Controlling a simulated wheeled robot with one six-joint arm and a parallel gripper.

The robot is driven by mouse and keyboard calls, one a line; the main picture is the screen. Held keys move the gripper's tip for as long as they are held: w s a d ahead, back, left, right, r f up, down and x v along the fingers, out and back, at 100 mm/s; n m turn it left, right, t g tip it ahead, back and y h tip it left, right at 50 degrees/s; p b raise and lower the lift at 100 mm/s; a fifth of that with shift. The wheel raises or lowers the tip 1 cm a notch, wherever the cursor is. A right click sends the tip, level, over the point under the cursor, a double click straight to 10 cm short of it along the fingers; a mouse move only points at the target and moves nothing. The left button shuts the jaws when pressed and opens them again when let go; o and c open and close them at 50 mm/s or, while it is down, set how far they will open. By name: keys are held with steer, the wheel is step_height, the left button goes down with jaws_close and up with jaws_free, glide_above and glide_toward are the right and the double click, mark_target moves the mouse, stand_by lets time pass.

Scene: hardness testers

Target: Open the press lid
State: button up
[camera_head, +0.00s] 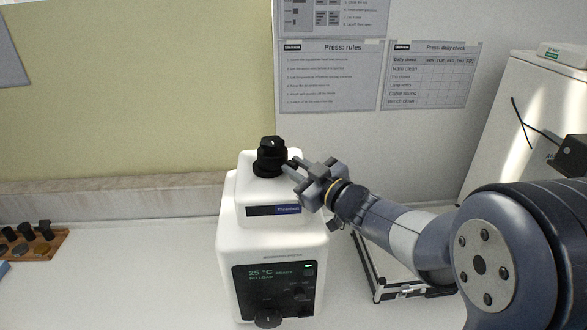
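The press (277,248) is a white machine standing on the bench in the middle of the view. Its narrower white top section (262,200) carries a round black knob (271,155) on a black collar. The top section sits flat on the body, so the lid looks closed. My gripper (289,167) reaches in from the right at the height of the knob. Its fingertips are at the knob's right side, overlapping its collar in the picture. I cannot tell whether they touch it, or how far apart the fingers are.
A dark display panel (274,289) with a lower knob (268,319) is on the press front. A metal-edged case (385,290) lies right of the press, under my arm. A wooden rack (45,246) with dark pieces is at far left. The bench between rack and press is clear.

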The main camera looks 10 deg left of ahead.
steer(key=o, duration=0.4)
steer(key=shift+w+d, duration=0.1)
steer(key=shift+w, duration=0.05)
steer(key=b+v, duration=0.1)
steer(key=v, duration=1)
steer(key=shift+b, duration=0.4)
steer(key=shift+c, duration=0.3)
